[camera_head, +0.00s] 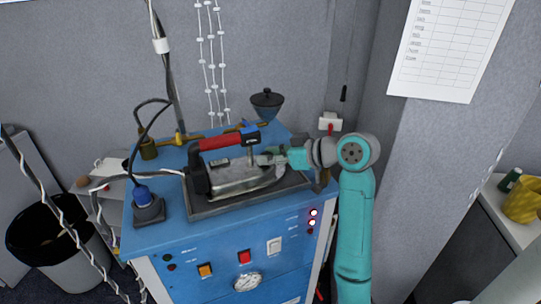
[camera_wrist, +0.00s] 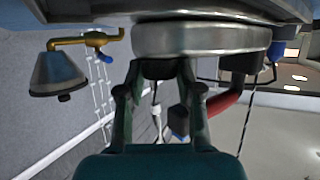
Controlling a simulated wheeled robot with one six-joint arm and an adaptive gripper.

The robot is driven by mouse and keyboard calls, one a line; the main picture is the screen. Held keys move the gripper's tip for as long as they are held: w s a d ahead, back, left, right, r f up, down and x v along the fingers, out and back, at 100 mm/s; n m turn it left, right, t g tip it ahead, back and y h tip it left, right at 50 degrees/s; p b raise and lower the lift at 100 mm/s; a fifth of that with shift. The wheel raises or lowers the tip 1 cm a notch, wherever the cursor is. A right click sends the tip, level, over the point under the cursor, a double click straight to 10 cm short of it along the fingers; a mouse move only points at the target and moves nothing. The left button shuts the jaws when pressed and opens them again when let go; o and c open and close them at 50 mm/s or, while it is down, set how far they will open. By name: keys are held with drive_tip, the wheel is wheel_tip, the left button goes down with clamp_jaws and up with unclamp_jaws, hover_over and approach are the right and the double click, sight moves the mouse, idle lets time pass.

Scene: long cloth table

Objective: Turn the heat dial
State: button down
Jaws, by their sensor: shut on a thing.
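The iron (camera_head: 240,178) has a silver body, a red-topped handle (camera_head: 221,142) and a dark rear post. It lies on a dark tray (camera_head: 205,208) on the blue cabinet. My gripper (camera_head: 264,159) reaches in from the right, low over the iron's right end. In the wrist view, which looks upside down, the pale rounded iron body (camera_wrist: 200,38) fills the top. My gripper's fingers (camera_wrist: 158,80) are shut around a small dark knob (camera_wrist: 158,68) on that body, which looks like the heat dial. Its markings are not visible, and the fingers cover its sides.
A funnel-shaped dark cup (camera_head: 267,104) stands behind the iron. A blue plug (camera_head: 142,194) sits in a socket box at the left. Cables hang at the left. The cabinet front has buttons, lights and a gauge (camera_head: 248,281). A wall corner stands close behind my arm.

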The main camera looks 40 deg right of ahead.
drive_tip(key=shift+a+h, duration=0.1)
drive_tip(key=shift+h, duration=0.2)
drive_tip(key=m+h, duration=0.4)
drive_tip(key=h, duration=0.1)
drive_tip(key=shift+a+m, duration=0.35)
drive_tip(key=shift+m, duration=0.05)
drive_tip(key=shift+m+g+h, duration=0.7)
drive_tip(key=shift+m+h, duration=1.3)
drive_tip(key=shift+h, duration=0.3)
drive_tip(key=shift+m+h, duration=0.3)
drive_tip(key=c, duration=0.8)
unclamp_jaws()
drive_tip(key=shift+w, duration=0.1)
drive_tip(key=shift+o, duration=0.2)
